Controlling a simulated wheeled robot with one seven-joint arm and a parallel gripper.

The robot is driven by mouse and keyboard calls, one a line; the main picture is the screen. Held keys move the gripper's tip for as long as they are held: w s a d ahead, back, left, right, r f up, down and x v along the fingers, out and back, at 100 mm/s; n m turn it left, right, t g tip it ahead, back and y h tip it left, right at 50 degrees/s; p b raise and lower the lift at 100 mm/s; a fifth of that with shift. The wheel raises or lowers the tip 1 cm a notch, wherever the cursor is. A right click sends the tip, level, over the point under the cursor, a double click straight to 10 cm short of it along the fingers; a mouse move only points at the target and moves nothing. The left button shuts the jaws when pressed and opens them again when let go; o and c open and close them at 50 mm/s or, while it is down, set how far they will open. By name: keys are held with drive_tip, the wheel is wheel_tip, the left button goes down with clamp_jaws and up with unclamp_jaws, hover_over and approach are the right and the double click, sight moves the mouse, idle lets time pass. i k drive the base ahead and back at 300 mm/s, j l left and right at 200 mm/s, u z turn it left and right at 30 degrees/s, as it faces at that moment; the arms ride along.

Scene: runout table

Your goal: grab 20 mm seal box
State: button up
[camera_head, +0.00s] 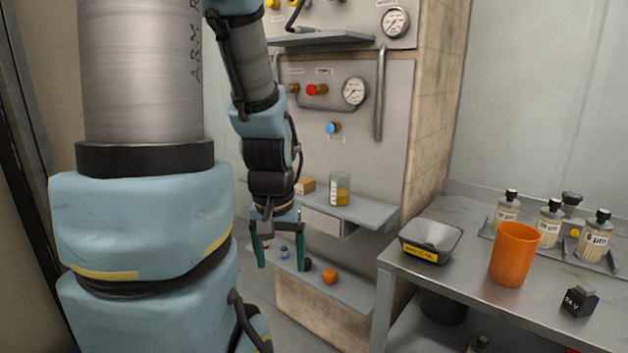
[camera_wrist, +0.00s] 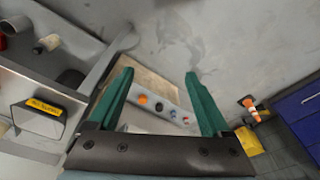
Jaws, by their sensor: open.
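A small brown box (camera_head: 305,185) sits on the upper grey shelf of the panel, left of a jar with amber contents. No size marking on it is readable, so I cannot tell if it is the 20 mm seal box. My gripper (camera_head: 281,266) hangs below and left of that box, in front of the lower shelf, fingers pointing down. Its green fingers are apart with nothing between them. In the wrist view my gripper (camera_wrist: 158,75) is also open, with several small coloured items beyond it. The brown box is not clearly visible there.
The lower shelf (camera_head: 350,291) holds an orange item (camera_head: 329,277), a blue one (camera_head: 284,252) and other small pieces. The jar (camera_head: 340,189) stands close beside the box. A side table (camera_head: 455,278) at right carries a tray (camera_head: 431,240), an orange cup (camera_head: 514,254) and bottles.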

sight(305, 186)
drive_tip(key=i+j+u, duration=0.2)
drive_tip(key=u, duration=0.2)
drive_tip(key=i+j+u, duration=0.1)
drive_tip(key=i+u, duration=0.15)
drive_tip(key=u, duration=0.15)
drive_tip(key=i+u, duration=0.25)
drive_tip(key=u, duration=0.15)
